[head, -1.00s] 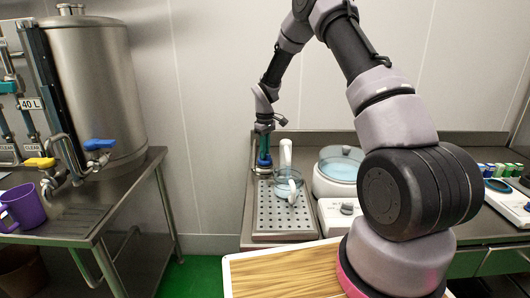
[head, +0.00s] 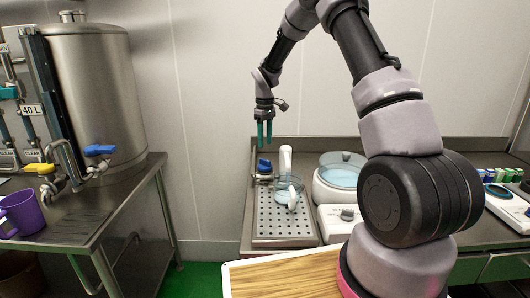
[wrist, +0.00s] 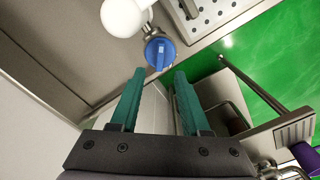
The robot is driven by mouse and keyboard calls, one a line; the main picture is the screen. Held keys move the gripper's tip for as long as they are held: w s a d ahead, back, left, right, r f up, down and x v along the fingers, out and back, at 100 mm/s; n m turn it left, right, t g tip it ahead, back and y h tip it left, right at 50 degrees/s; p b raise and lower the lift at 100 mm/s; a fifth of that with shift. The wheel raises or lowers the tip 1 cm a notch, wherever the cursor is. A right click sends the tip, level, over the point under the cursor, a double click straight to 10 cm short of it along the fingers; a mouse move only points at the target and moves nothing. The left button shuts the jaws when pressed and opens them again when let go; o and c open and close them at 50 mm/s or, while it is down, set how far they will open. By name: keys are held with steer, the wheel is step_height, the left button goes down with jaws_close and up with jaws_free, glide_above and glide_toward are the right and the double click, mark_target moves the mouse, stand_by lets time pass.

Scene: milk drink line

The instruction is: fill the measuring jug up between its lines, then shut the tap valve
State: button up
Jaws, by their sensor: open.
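The measuring jug (head: 290,190) is clear with a white handle and stands upright on the perforated drip tray (head: 268,226). It looks bluish inside, but its lines and level are too small to read. The white tap (head: 285,160) rises just behind the jug. The tap's blue valve handle (head: 264,166) is to the left of the tap; it also shows in the wrist view (wrist: 160,53), beside the tap's white rounded top. My gripper (head: 265,132) is open and empty, pointing down above the blue handle and apart from it. Its green fingers also show in the wrist view (wrist: 157,95).
A white appliance with a clear bowl (head: 340,172) stands right of the tray. A steel tank (head: 100,95) with blue and yellow valves and a purple mug (head: 20,213) are on the left table. A wooden board (head: 285,276) is in front. Green floor separates the tables.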

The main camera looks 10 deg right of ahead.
steer(key=shift+r, duration=1.65)
steer(key=s+d+r+m+t, duration=0.2)
steer(key=s+r+m, duration=0.1)
steer(key=s+r, duration=0.6)
steer(key=s+d+r+m+t, duration=0.1)
steer(key=s+d+r+m, duration=0.15)
steer(key=s+r, duration=0.6)
steer(key=s+r+m+t+y, duration=0.1)
steer(key=s+r+m+t, duration=0.1)
steer(key=s, duration=0.7)
steer(key=s+d+r+m+t+y, duration=0.1)
steer(key=s+r+m, duration=0.3)
steer(key=s, duration=0.6)
steer(key=shift+d+r+t, duration=0.25)
steer(key=shift+r+t, duration=0.3)
steer(key=shift+t, duration=0.05)
steer(key=shift+w+m, duration=0.1)
steer(key=shift+m, duration=0.15)
stand_by(1.9)
